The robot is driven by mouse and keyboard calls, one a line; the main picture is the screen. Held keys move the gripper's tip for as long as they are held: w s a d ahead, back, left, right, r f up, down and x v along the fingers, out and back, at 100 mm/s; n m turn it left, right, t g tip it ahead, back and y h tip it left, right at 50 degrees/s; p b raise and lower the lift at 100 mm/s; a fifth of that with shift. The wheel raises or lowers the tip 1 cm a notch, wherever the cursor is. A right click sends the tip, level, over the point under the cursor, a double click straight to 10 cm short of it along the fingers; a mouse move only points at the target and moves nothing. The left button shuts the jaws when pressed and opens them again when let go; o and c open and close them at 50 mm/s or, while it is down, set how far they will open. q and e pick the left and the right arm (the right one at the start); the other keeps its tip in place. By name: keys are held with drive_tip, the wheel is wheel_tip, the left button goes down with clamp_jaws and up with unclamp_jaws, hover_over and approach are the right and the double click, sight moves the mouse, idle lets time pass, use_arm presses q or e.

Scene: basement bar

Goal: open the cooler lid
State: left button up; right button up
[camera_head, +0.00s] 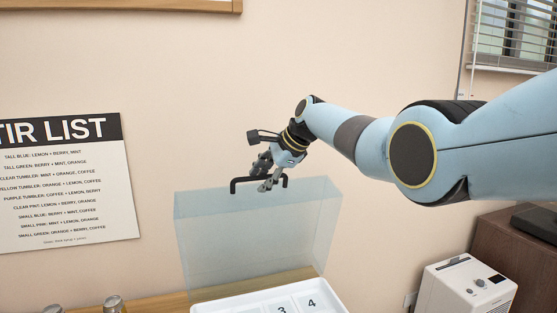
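The cooler lid (225,230) is a see-through, pale blue panel with shallow side walls. It stands raised, close to upright, behind the white tray-like top (225,307) with numbered places at the bottom edge. A black bar handle (238,182) sits on the lid's upper edge. My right gripper (267,178) is at this handle, its fingers overlapping the bar near its right half. The fingers are small and dark, and I cannot tell whether they are closed on the bar or only around it. My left gripper is out of view.
A wooden counter (165,303) runs along the wall, with metal-capped containers (113,304) at the lower left. A printed list (68,185) hangs on the wall. A white appliance (465,290) and a brown cabinet (505,245) stand at the lower right.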

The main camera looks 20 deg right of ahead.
drive_tip(key=v, duration=1.1)
